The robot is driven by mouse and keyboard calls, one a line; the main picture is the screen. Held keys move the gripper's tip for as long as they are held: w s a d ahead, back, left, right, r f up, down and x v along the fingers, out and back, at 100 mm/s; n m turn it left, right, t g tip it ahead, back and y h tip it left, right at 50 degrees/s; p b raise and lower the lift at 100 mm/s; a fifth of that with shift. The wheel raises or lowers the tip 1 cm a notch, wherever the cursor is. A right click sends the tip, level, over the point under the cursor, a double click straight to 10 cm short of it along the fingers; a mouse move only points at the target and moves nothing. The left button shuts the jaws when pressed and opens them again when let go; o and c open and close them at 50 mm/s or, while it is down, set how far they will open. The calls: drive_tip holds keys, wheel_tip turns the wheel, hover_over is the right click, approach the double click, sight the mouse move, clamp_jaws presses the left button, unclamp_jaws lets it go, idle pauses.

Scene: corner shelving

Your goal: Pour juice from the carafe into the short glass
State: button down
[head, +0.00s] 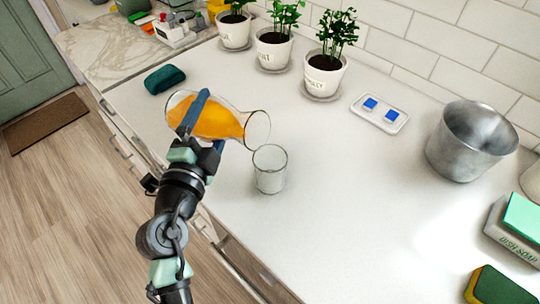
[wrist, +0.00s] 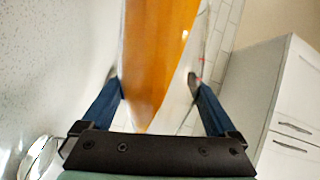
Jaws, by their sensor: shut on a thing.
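The glass carafe (head: 218,119) holds orange juice and is tilted nearly on its side, its mouth toward the right. My gripper (head: 197,116) is shut on the carafe's body and holds it over the counter. In the wrist view the carafe (wrist: 155,60) fills the space between the two blue fingers. The short glass (head: 269,170) stands upright on the counter, just below and right of the carafe's mouth. It looks empty, and no stream of juice shows. In the wrist view a glass rim (wrist: 38,155) shows at the lower left.
Several potted herbs (head: 324,76) stand along the tiled wall. A small white tray with blue squares (head: 381,113), a metal pot (head: 470,142) and a soap box (head: 515,232) are to the right. A dark green cloth (head: 165,79) lies behind the carafe. The counter (head: 330,210) around the glass is clear.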

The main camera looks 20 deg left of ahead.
drive_tip(key=shift+d+r+m+b, duration=0.2)
drive_tip(key=shift+r+m+b, duration=0.1)
drive_tip(key=shift+r+b, duration=0.4)
idle(2.1)
drive_tip(key=shift+a+p, duration=0.1)
drive_tip(key=shift+p, duration=0.4)
drive_tip(key=shift+a+f+n+p, duration=0.25)
drive_tip(key=shift+f+n+p, duration=0.25)
drive_tip(key=shift+p, duration=0.65)
drive_tip(key=shift+d+f+n+g, duration=0.15)
drive_tip(key=shift+f+n+g, duration=0.25)
drive_tip(key=shift+f+n, duration=0.35)
drive_tip(key=shift+r+n+p, duration=0.25)
drive_tip(key=shift+r+p, duration=0.15)
drive_tip(key=shift+p, duration=0.4)
drive_tip(key=shift+d+f, duration=0.1)
drive_tip(key=shift+f, duration=0.05)
drive_tip(key=shift+r+n+g+h+p, duration=0.35)
drive_tip(key=shift+n+p, duration=0.15)
drive_tip(key=shift+p, duration=0.25)
drive_tip(key=shift+d+n+p, duration=0.25)
drive_tip(key=shift+n+p, duration=0.15)
drive_tip(key=shift+p, duration=0.15)
drive_tip(key=shift+r+g, duration=0.1)
drive_tip(key=shift+g, duration=0.15)
